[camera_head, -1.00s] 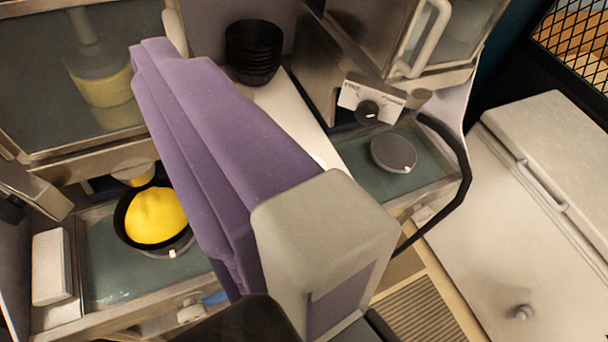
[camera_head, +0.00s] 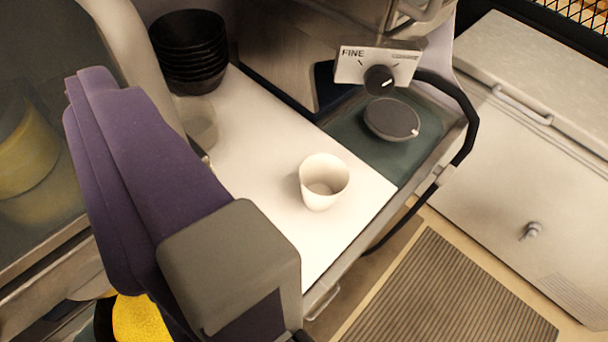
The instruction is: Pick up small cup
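A small white cup (camera_head: 311,190) stands upright on the white counter, right of the middle of the view. It looks empty, and its open top faces up. The purple and grey end of my arm, which I take to be my gripper (camera_head: 92,95), fills the left of the view. It lies left of the cup and apart from it. Its fingers cannot be told apart, so whether it is open or shut does not show. Nothing is seen held in it.
A stack of black bowls (camera_head: 190,55) stands at the back left, with a faint, pale round container in front. Right of the white counter (camera_head: 262,130) are a dial marked FINE (camera_head: 380,79), a round grey disc (camera_head: 391,118) and a black curved handle. Yellow stuff (camera_head: 140,318) shows lower left.

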